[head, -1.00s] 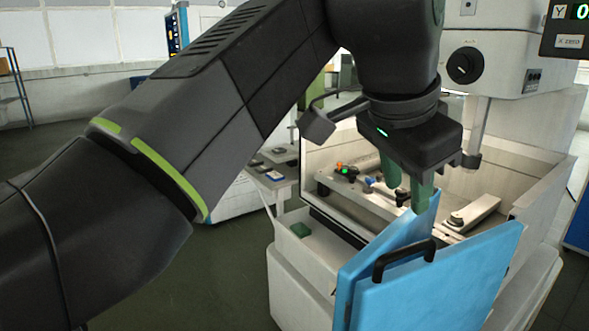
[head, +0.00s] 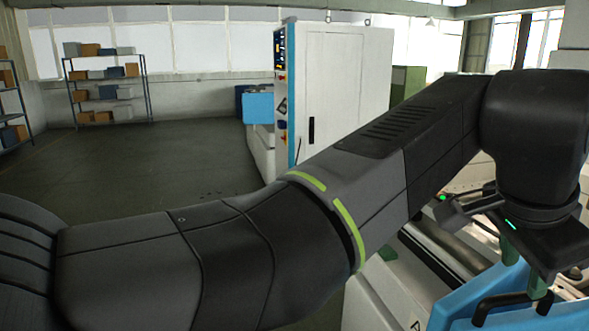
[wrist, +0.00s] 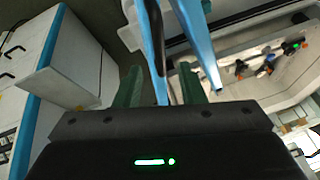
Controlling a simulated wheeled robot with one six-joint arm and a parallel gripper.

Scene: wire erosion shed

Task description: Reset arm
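My gripper (head: 524,272) is at the lower right of the head view, pointing down above the blue panels of a white machine. In the wrist view my gripper (wrist: 158,78) shows two green fingers set well apart with no object held between them. A blue panel (head: 475,296) with a black handle (head: 508,306) lies just beyond and below the fingers. In the wrist view blue panel edges (wrist: 196,40) run past the fingertips; I cannot tell how close they are. My arm stretches across the head view from lower left to right and hides much of the machine.
A tall white cabinet (head: 345,85) with a control panel stands behind my arm. Shelves with boxes (head: 105,90) stand against the far left wall. The floor (head: 150,165) at left is open. Small coloured parts (wrist: 268,62) sit inside the machine's white basin in the wrist view.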

